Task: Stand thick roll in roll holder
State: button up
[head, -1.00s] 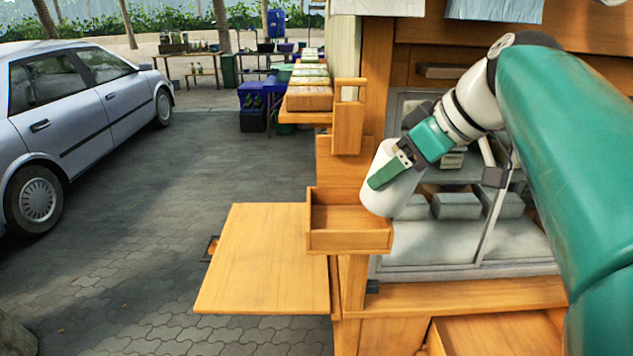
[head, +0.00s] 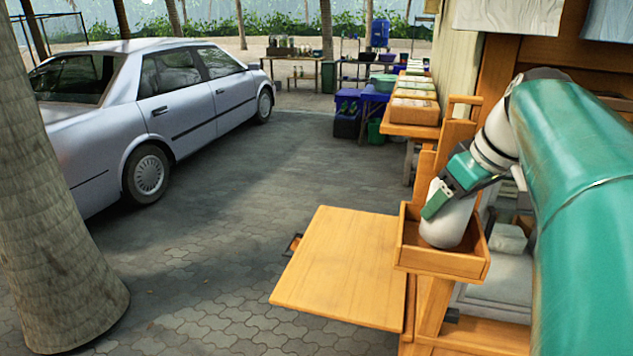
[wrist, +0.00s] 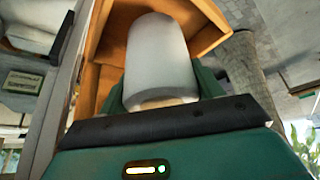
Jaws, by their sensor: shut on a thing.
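The thick roll (head: 449,226) is white and nearly upright, with a slight tilt. Its lower end is inside the open wooden box of the roll holder (head: 440,263); I cannot tell whether it touches the floor of the box. My gripper (head: 437,198) is shut on the upper part of the roll. In the wrist view the roll (wrist: 157,55) fills the space ahead of the gripper (wrist: 160,95), with the wooden walls of the holder (wrist: 209,38) around its far end.
A flat wooden shelf (head: 340,265) juts out left of the holder. Stacked packs (head: 415,95) sit on a ledge behind it. A tree trunk (head: 55,200) and a silver car (head: 170,110) stand to the left. Open paving (head: 210,300) lies between.

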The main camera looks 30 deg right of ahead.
jog(key=shift+w+g, duration=0.35)
jog(key=shift+g, duration=0.05)
jog(key=shift+w+f, duration=0.1)
jog(key=shift+f, duration=0.3)
jog(key=shift+s+f, duration=0.25)
jog(key=shift+f, duration=0.1)
jog(key=shift+w, duration=0.2)
jog(key=shift+s, duration=0.1)
jog(key=shift+f, duration=0.35)
jog(key=o, duration=1.2)
jog(key=shift+c, duration=0.2)
